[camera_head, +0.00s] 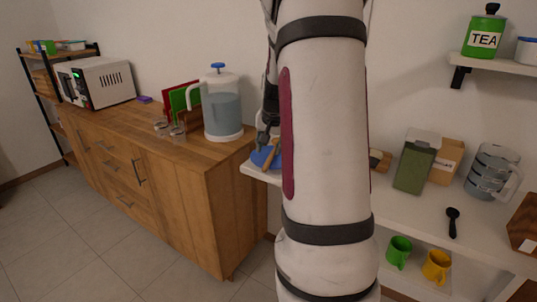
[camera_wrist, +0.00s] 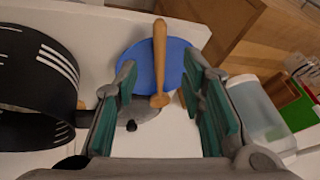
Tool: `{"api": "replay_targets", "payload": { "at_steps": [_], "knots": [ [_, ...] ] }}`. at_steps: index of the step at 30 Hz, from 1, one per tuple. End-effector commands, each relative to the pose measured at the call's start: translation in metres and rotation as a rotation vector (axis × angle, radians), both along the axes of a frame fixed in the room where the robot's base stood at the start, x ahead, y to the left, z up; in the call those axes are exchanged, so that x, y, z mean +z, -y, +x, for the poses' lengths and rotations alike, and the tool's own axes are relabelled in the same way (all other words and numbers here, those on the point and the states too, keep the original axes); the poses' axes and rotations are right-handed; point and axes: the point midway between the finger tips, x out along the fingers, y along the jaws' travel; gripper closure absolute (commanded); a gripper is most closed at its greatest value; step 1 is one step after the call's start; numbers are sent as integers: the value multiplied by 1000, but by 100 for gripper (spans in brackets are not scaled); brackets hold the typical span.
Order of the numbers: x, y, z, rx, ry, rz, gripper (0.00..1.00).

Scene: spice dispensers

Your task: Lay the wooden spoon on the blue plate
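The wooden spoon (camera_wrist: 160,60) lies across the blue plate (camera_wrist: 134,62) in the wrist view, and both its ends reach past the rim. I cannot tell whether it rests fully on the plate. In the head view the blue plate (camera_head: 259,158) and part of the spoon (camera_head: 271,156) show at the left end of the white shelf, partly hidden by my arm. My gripper (camera_head: 266,139) is just above them. In the wrist view its teal-padded fingers are spread apart on either side of the spoon, with nothing gripped between them.
A dark round thing with white stripes (camera_wrist: 35,85) is left of my fingers. A green box (camera_head: 415,165) stands along the shelf.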

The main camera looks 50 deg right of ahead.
Motion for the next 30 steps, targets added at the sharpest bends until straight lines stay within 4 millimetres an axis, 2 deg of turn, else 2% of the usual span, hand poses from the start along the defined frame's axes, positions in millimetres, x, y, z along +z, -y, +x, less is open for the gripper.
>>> {"api": "replay_targets", "payload": {
  "at_steps": [1,4,11,14,17,20,22,24,26,27,30],
  "knots": [
    [9,-2,-2,1,2,-3,63],
    [18,-5,-6,1,1,-2,63],
    [25,-10,-8,3,0,0,63],
    [34,-28,-4,42,-4,1,63],
    [52,-73,0,136,-16,2,63],
    [74,-137,-3,276,-39,3,63],
    [87,-185,-13,382,-58,5,63],
    [96,-228,-28,489,-81,1,63],
    [102,-263,-45,580,-100,-3,63],
    [105,-285,-57,639,-113,-5,63],
    [107,-333,-94,789,-147,-18,63]
  ]
}}
